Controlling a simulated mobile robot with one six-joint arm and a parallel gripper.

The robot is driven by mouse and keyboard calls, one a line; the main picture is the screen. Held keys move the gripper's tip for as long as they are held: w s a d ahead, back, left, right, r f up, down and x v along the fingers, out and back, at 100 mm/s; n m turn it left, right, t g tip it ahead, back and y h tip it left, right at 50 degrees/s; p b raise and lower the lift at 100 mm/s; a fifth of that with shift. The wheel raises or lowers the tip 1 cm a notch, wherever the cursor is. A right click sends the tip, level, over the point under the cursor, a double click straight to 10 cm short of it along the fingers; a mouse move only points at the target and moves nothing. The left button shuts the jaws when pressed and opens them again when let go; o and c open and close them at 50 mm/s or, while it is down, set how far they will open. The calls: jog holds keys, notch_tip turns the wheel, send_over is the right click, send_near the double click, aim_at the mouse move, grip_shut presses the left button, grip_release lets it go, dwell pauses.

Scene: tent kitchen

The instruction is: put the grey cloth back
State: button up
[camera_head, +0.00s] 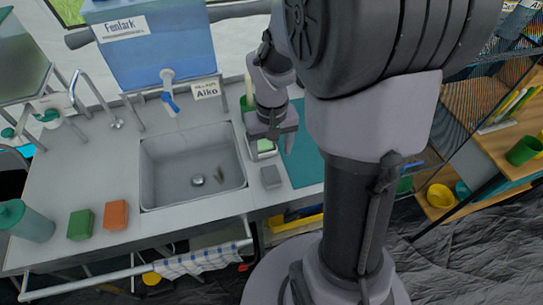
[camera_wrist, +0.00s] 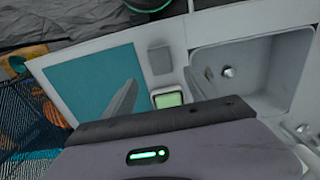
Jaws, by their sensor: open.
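A small grey folded cloth (camera_head: 271,177) lies flat on the counter, between the sink and the teal mat, near the front edge. It also shows in the wrist view (camera_wrist: 160,60), with nothing on it. My gripper (camera_head: 277,143) is open and above the counter, behind the cloth and apart from it.
The sink (camera_head: 193,170) is left of the cloth. The teal mat (camera_head: 303,165) is right. A green block (camera_head: 81,224) and an orange block (camera_head: 116,215) lie at the left front. A blue water tank (camera_head: 155,50) stands behind. A checked towel (camera_head: 195,261) hangs on the front rail.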

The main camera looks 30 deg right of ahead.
jog(key=s+a+r+t+y, duration=0.1)
jog(key=s+a+r+t, duration=0.2)
jog(key=s+a+r, duration=0.2)
jog(key=s+a+r+m+t+y, duration=0.1)
jog(key=s+a+r+t, duration=0.1)
jog(key=s+a+r, duration=0.4)
jog(key=a+r, duration=0.3)
jog(key=r, duration=0.2)
jog(key=shift+a+t, duration=0.3)
jog(key=shift+t, duration=0.1)
jog(key=shift+s, duration=0.1)
